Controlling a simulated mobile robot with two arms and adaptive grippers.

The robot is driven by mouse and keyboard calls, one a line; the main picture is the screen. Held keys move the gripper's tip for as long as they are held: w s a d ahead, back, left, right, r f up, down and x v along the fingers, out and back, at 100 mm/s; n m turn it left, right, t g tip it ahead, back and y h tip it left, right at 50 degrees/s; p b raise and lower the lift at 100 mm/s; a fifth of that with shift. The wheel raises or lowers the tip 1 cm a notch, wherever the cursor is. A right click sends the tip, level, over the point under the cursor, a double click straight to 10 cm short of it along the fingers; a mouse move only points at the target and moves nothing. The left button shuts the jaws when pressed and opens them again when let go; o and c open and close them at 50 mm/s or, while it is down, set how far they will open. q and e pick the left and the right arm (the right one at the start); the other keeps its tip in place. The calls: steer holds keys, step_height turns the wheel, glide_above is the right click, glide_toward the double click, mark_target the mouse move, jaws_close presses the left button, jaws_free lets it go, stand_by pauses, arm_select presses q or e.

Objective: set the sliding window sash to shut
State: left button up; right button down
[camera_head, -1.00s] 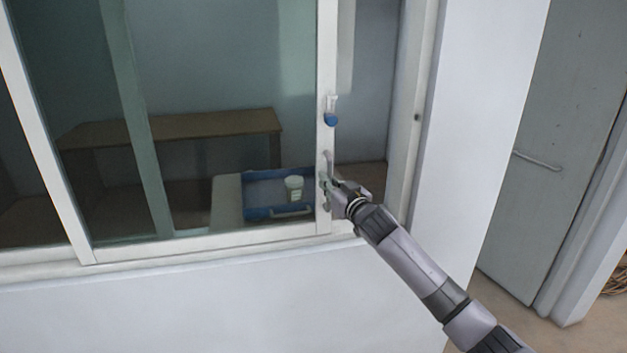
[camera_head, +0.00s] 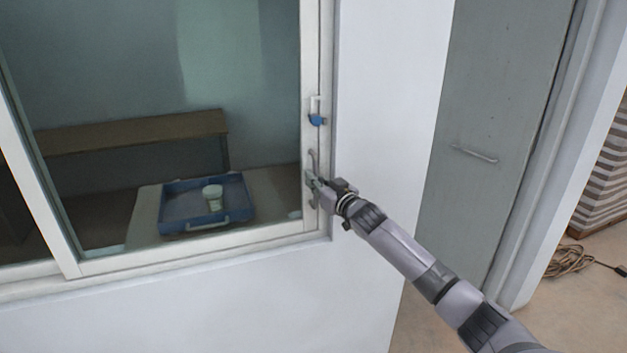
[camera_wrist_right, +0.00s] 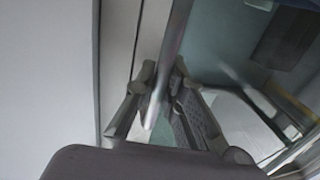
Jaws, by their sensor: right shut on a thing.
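The sliding window sash (camera_head: 311,75) has a white frame around a greenish glass pane. Its right stile stands against the right side of the window frame (camera_head: 331,60), with no open gap that I can see between them in the head view. A vertical handle (camera_head: 315,163) and a blue latch (camera_head: 317,120) sit on this stile. My right gripper (camera_head: 316,183) is at the handle. In the right wrist view its fingers (camera_wrist_right: 163,97) are shut around the handle bar (camera_wrist_right: 172,50). My left gripper is not in view.
Behind the glass, a blue tray (camera_head: 178,194) holds a white cup (camera_head: 213,196), and a brown bench (camera_head: 130,130) stands farther back. White wall lies right of the window, then a grey door (camera_head: 490,110). A coiled cable (camera_head: 568,262) lies on the floor.

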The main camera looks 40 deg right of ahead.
steer(key=shift+d, duration=0.2)
steer(key=c, duration=2.1)
jaws_free()
steer(key=o, duration=0.4)
steer(key=shift+s+d, duration=0.1)
steer(key=shift+d, duration=0.1)
steer(key=shift+o, duration=0.2)
steer(key=shift+a, duration=0.15)
steer(key=s+a, duration=0.1)
steer(key=s, duration=1.1)
